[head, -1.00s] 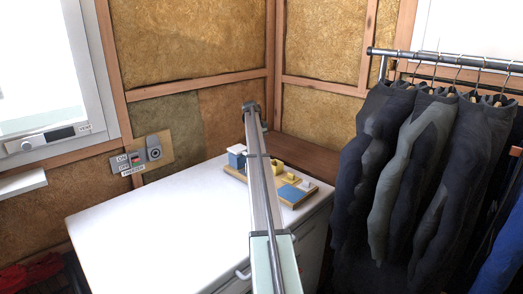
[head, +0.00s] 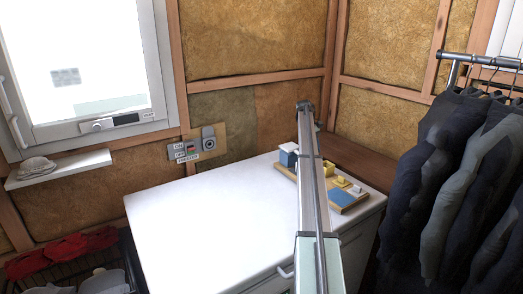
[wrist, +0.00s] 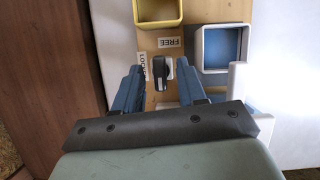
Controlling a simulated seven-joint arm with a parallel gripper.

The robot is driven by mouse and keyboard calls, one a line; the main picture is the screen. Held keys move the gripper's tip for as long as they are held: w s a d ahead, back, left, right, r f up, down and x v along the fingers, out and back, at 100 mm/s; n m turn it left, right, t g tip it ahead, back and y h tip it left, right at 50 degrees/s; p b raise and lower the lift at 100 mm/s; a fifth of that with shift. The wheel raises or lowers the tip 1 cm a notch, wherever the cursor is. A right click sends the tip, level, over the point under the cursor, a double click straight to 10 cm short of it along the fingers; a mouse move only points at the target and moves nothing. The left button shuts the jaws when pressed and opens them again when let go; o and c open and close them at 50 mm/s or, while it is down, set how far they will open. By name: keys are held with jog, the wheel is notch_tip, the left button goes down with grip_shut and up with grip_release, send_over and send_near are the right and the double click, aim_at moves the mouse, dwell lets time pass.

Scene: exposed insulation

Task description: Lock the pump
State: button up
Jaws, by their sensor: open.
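A small dark lever with a pale side (wrist: 161,73) stands on a wooden board (wrist: 204,12) in the wrist view, beside labels reading "FREE" (wrist: 169,42) and, partly covered, "LOCKED" (wrist: 143,68). I take it to be the pump's lock. My gripper (wrist: 158,70) is open, with one blue finger on each side of the lever; I cannot tell whether either touches it. In the head view the board (head: 350,206) lies at the right end of the white-topped cabinet, and my arm hides part of it and the gripper.
A yellow open box (wrist: 158,12) and a blue-and-white open box (wrist: 221,46) stand close to the lever. The white cabinet top (head: 215,215) is largely clear. Dark garments (head: 455,170) hang at the right. A switch panel (head: 196,147) is on the wall.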

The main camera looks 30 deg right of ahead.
jog(key=n+h, duration=0.1)
jog(key=n, duration=0.1)
jog(key=n+h, duration=0.1)
jog(key=n, duration=0.2)
jog(key=shift+s+a, duration=0.15)
jog(key=shift+a, duration=0.05)
jog(key=n+t, duration=0.1)
jog(key=n, duration=0.1)
jog(key=n+t+h, duration=0.1)
jog(key=n, duration=0.2)
jog(key=shift+s+a+h, duration=0.1)
jog(key=shift+h, duration=0.2)
jog(key=shift+w+r+n, duration=0.2)
jog(key=shift+r+n, duration=0.15)
jog(key=shift+n, duration=0.05)
jog(key=v, duration=1.4)
jog(key=w+a+f+t+y, duration=0.1)
jog(key=w+a+f, duration=0.3)
jog(key=a, duration=0.3)
jog(key=w+a+f+m+t+y, duration=0.1)
jog(key=w+a+f, duration=0.3)
jog(key=a, duration=0.4)
jog(key=w+a+f+m+t+y, duration=0.1)
jog(key=w+a+f, duration=0.3)
jog(key=a, duration=0.4)
jog(key=shift+w+f+t+y, duration=0.15)
jog(key=shift+f+t+y, duration=0.1)
jog(key=shift+t+y, duration=0.5)
